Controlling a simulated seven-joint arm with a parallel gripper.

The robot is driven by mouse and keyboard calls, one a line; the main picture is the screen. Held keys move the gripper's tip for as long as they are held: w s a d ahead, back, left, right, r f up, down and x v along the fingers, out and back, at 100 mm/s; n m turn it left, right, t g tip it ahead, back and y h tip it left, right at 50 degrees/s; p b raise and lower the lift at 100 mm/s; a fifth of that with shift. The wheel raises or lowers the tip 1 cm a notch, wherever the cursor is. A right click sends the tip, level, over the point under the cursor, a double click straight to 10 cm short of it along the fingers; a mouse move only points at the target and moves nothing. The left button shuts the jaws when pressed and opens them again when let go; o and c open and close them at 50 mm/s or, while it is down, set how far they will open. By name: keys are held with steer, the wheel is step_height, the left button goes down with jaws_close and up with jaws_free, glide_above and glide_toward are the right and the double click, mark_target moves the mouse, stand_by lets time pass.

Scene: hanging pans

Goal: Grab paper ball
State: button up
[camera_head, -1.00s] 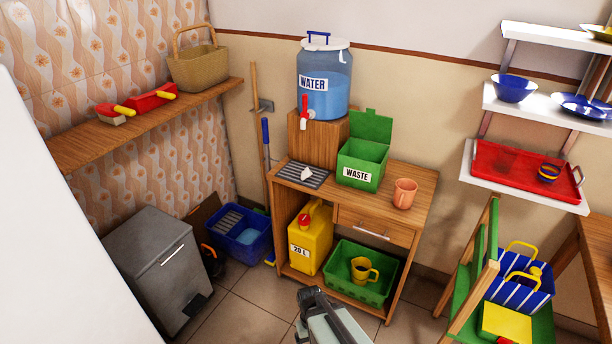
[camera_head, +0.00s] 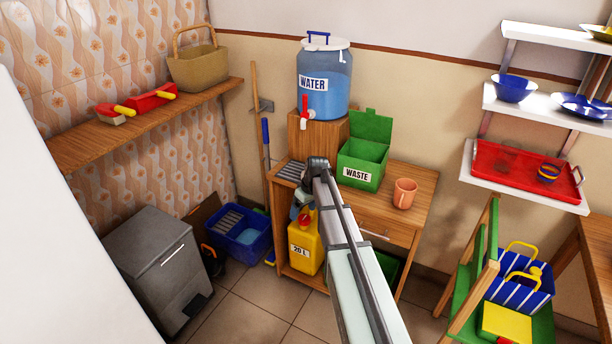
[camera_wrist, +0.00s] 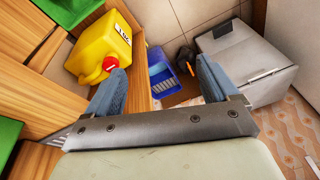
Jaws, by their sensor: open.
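The white paper ball does not show in either current view; my arm covers part of the dark slatted mat (camera_head: 289,171) on the small wooden table, where it lay in the earlier head view. My gripper (camera_head: 301,203) is at the table's left front edge, just above the yellow jug. In the wrist view my gripper (camera_wrist: 160,68) has two blue fingers spread wide, with nothing seen between them. A corner of the slatted mat (camera_wrist: 66,136) shows at the lower left, partly behind the gripper body.
The green waste box (camera_head: 362,166) stands open right of my arm, near a pink mug (camera_head: 404,193). The water dispenser (camera_head: 324,83) stands behind on a wooden block. The yellow jug (camera_head: 306,247) is on the lower shelf. A blue bucket (camera_head: 240,232) and grey bin (camera_head: 152,258) stand left.

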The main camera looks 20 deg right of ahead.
steer(key=w+d+r+n+t+y, duration=0.1)
steer(key=w+d+r+n, duration=0.1)
steer(key=w+d+r, duration=0.45)
steer(key=w+d+r+n, duration=0.2)
steer(key=w+d+r, duration=0.1)
steer(key=w+r, duration=0.6)
steer(key=x, duration=1.3)
steer(key=shift+a+f, duration=0.25)
steer(key=shift+f, duration=0.15)
steer(key=shift+s, duration=0.1)
steer(key=shift+c, duration=0.4)
steer(key=c, duration=1)
steer(key=shift+o, duration=0.2)
steer(key=shift+r, duration=0.15)
